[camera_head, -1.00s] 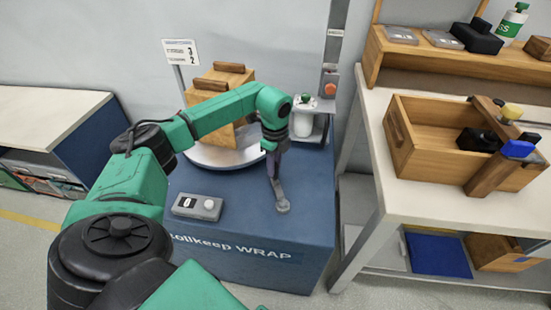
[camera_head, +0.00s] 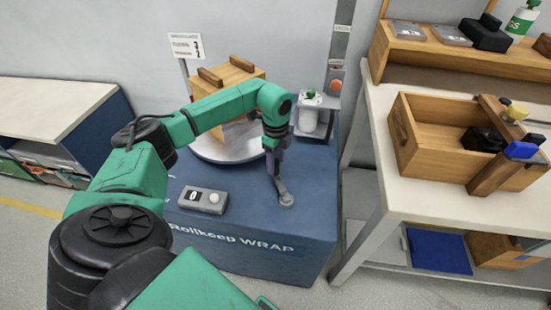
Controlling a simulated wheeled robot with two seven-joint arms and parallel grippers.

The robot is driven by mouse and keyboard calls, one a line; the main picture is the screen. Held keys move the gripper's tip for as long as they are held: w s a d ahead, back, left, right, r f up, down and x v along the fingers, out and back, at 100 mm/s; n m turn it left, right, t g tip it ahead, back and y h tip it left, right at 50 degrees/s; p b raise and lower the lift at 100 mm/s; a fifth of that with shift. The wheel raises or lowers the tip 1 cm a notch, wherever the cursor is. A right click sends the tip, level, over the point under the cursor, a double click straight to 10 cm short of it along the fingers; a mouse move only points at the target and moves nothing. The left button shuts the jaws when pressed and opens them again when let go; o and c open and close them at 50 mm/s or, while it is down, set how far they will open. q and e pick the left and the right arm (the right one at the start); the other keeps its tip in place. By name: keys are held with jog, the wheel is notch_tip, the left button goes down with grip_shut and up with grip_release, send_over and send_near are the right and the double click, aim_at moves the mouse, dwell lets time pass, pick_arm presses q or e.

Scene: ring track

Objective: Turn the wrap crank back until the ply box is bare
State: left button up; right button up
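The ply box (camera_head: 229,88), with two wooden bars on top, stands on a round grey turntable (camera_head: 203,152) on the blue wrap machine. I can make out no film on its visible faces, but my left arm crosses in front of it. The wrap crank (camera_head: 281,188) is a grey lever on the machine's top, its pivot end at the front right. My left gripper (camera_head: 274,150) points down at the crank's upright handle and appears shut on it; the fingers are small and dark. My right gripper is out of view.
A grey counter box (camera_head: 203,199) sits on the machine top, left of the crank. A post with an orange button (camera_head: 336,85) and a white roll (camera_head: 308,117) stand behind right. A white bench (camera_head: 405,200) with a wooden crate (camera_head: 405,150) is at the right.

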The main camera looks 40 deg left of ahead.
pick_arm(q)
notch_tip(320, 180, up, 14)
jog(key=shift+r+p, duration=0.25)
jog(key=shift+p, duration=0.05)
jog(key=shift+s+f, duration=0.1)
dwell(0.6)
